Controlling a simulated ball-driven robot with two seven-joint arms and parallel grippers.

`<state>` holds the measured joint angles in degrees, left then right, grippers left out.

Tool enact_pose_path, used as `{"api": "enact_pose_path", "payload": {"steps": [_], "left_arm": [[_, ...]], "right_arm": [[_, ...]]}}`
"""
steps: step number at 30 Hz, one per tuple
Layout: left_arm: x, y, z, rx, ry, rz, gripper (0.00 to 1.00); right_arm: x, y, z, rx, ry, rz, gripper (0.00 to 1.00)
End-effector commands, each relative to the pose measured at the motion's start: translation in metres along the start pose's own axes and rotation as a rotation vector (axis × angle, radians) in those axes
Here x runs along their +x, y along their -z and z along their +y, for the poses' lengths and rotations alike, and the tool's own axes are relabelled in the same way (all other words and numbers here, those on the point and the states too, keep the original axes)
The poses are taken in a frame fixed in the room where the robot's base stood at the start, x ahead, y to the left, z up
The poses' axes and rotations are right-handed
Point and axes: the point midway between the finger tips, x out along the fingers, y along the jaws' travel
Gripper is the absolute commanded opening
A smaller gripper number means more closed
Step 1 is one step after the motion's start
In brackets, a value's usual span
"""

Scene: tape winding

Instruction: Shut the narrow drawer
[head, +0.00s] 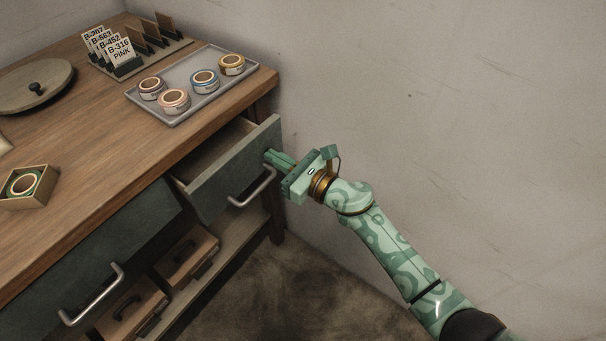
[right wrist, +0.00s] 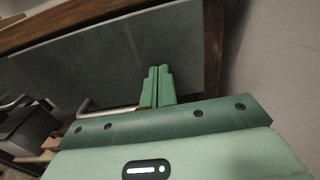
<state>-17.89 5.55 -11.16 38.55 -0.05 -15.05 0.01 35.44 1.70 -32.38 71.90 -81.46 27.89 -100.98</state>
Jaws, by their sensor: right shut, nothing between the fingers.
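The narrow drawer (head: 232,172) at the right end of the wooden desk stands partly open, with its inside showing behind the dark grey-green front. A metal bar handle (head: 252,188) is on that front. My right gripper (head: 268,156) is shut and empty, with its fingertips at the right part of the drawer front, above and right of the handle. In the right wrist view the shut fingers (right wrist: 158,72) point at the drawer front (right wrist: 105,70); whether they touch it I cannot tell. My left gripper is not in view.
A wider drawer (head: 100,255) with its own handle is to the left. On the desk top (head: 110,130) are a grey tray (head: 180,115) with several tape rolls, a card rack (head: 140,55), a round lid (head: 32,88) and a small box (head: 45,203). Wooden boxes (head: 185,258) sit on the lower shelf. A wall is close at right.

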Motion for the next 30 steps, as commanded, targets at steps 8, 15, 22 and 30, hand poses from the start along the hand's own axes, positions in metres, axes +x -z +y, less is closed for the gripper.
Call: {"api": "enact_pose_path", "payload": {"steps": [8, 15, 22, 30], "left_arm": [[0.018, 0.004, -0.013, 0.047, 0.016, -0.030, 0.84], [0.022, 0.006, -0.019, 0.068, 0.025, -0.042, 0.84], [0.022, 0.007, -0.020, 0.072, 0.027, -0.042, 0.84], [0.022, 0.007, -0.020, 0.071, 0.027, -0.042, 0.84]], "right_arm": [[0.054, 0.005, -0.001, 0.002, 0.000, 0.002, 0.00], [0.075, 0.002, 0.000, 0.001, 0.000, 0.001, 0.00], [0.080, -0.002, 0.000, 0.000, 0.001, -0.002, 0.00], [0.081, -0.004, 0.000, -0.001, 0.001, -0.007, 0.00]]}}
